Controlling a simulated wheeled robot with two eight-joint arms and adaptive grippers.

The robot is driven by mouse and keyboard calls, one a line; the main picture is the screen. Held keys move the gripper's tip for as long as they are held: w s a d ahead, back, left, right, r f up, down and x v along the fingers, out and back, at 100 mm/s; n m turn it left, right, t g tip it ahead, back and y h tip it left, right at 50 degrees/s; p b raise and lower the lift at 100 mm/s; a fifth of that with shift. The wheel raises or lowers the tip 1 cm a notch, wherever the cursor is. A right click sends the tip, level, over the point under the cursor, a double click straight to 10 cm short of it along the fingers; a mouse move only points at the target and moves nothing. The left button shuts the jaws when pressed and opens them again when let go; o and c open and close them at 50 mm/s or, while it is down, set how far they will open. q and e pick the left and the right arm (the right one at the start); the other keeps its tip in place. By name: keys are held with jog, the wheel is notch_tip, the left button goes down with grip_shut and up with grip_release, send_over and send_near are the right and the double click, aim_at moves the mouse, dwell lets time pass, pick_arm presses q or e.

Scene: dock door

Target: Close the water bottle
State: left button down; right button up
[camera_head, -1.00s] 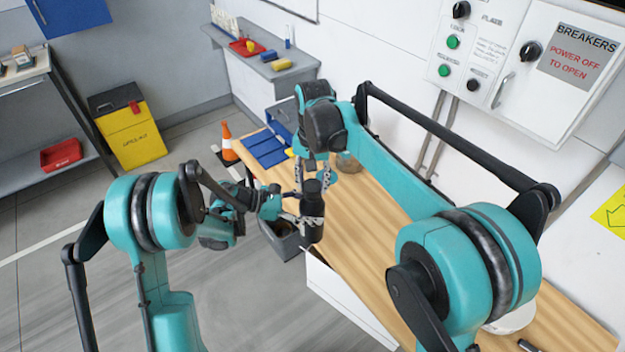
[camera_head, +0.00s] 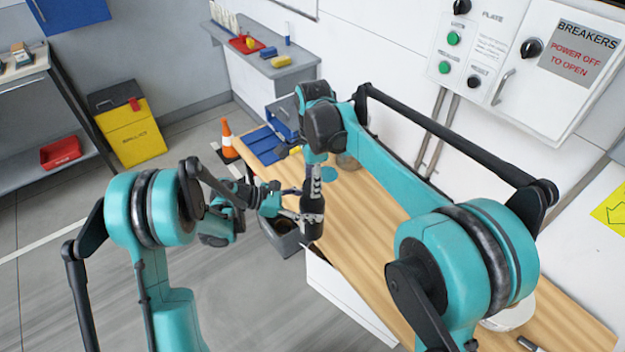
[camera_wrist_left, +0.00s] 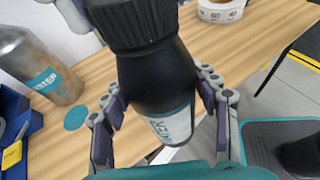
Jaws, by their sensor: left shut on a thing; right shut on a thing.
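A black bottle (camera_head: 312,214) stands upright above the table's left edge, with a pale label partly reading "KER" in the left wrist view (camera_wrist_left: 172,124). My left gripper (camera_head: 296,208) is shut on the bottle's body, one finger on each side. A black ridged cap (camera_wrist_left: 137,22) sits on top of the bottle; whether it is tight cannot be told. My right gripper (camera_head: 314,184) comes down from above and is shut on the cap; its fingers are mostly cut off in the left wrist view. A silver bottle (camera_wrist_left: 38,66) with a teal label seeming to read "WATER" stands on the table.
The wooden table (camera_head: 385,240) is largely clear in the middle. A teal disc (camera_wrist_left: 77,117) lies beside the silver bottle. A tape roll (camera_wrist_left: 221,9) lies farther off. A grey bin (camera_head: 286,242) is below the left gripper.

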jog(key=m, duration=1.1)
jog(key=shift+m, duration=0.3)
jog(key=m, duration=0.3)
jog(key=shift+m, duration=0.3)
jog(key=o, duration=0.8)
jog(key=shift+r, duration=2.25)
